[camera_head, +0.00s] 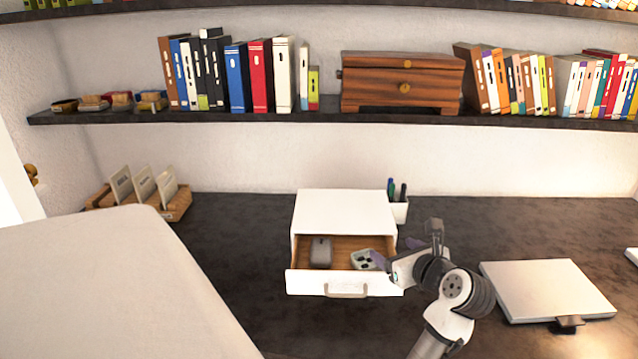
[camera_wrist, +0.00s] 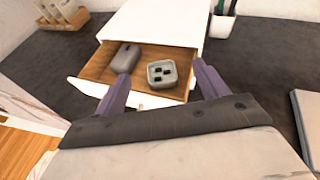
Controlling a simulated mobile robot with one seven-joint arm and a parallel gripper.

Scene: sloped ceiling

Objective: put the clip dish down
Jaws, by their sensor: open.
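The clip dish (camera_wrist: 162,74) is a small pale grey-green square dish with several dark clips in it. It rests on the wooden floor of the open drawer (camera_head: 315,283), toward the drawer's right side. In the head view the dish (camera_head: 362,259) is partly hidden by a finger. My gripper (camera_wrist: 160,88) is open, with its purple fingers apart at the drawer's front. In the wrist view the dish shows beyond and between the fingertips, and neither finger appears to touch it. In the head view my gripper (camera_head: 378,260) is at the drawer's right side.
A grey mouse-like object (camera_head: 320,252) lies in the drawer left of the dish. The white drawer unit (camera_head: 345,209) stands behind, with a pen cup (camera_head: 399,212) beside it. A closed silver laptop-like slab (camera_head: 548,287) lies right. The dark desk (camera_head: 240,220) is clear left of the drawer.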

